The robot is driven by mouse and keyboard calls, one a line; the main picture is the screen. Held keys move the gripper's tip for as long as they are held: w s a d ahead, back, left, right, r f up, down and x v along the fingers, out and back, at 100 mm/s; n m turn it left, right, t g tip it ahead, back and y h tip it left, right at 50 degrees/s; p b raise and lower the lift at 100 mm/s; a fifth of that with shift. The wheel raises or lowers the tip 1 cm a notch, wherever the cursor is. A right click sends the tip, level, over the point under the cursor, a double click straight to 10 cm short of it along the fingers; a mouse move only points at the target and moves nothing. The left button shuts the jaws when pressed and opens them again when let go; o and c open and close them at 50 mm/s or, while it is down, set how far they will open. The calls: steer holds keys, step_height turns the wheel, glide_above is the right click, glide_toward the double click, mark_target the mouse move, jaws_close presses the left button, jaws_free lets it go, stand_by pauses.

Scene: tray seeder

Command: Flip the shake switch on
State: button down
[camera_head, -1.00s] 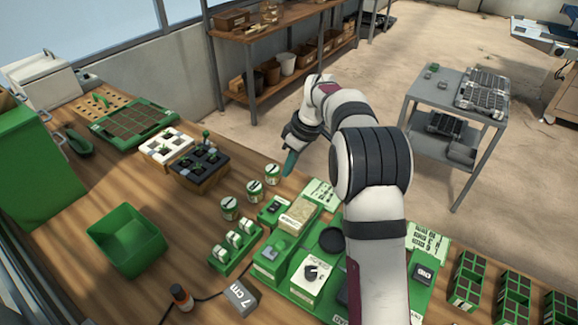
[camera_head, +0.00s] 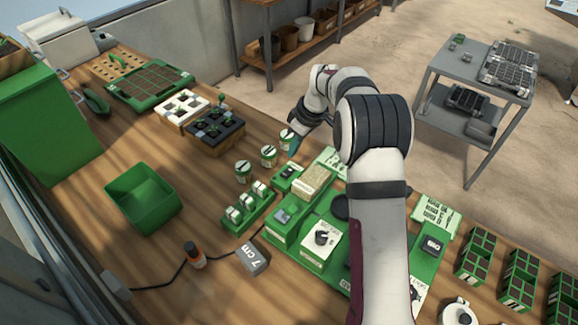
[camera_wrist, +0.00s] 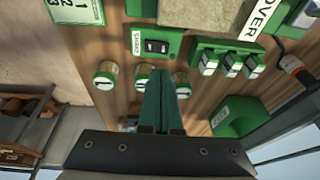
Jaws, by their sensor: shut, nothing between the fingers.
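The shake switch is a black rocker on a small green box. In the wrist view the switch (camera_wrist: 157,46) lies beyond the fingertips, beside a white label reading SHAKE (camera_wrist: 136,43). My gripper (camera_head: 293,150) is shut and empty, its green fingers together and pointing down. In the wrist view the gripper (camera_wrist: 160,72) ends short of the switch, with a gap showing between them.
Several labelled tins, one of them a tin (camera_head: 268,156), stand close beside the gripper. A green block with white-topped levers (camera_head: 247,205) and a dial (camera_head: 322,238) are nearby. A green bin (camera_head: 142,198) stands at left. Bare wood lies between.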

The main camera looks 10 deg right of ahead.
mark_target(286, 175)
steer(key=x, duration=0.6)
steer(key=shift+s+d+f, duration=0.1)
steer(key=shift+s+f, duration=0.25)
steer(key=shift+f, duration=0.65)
steer(key=shift+s+f, duration=0.15)
steer(key=shift+f, duration=0.2)
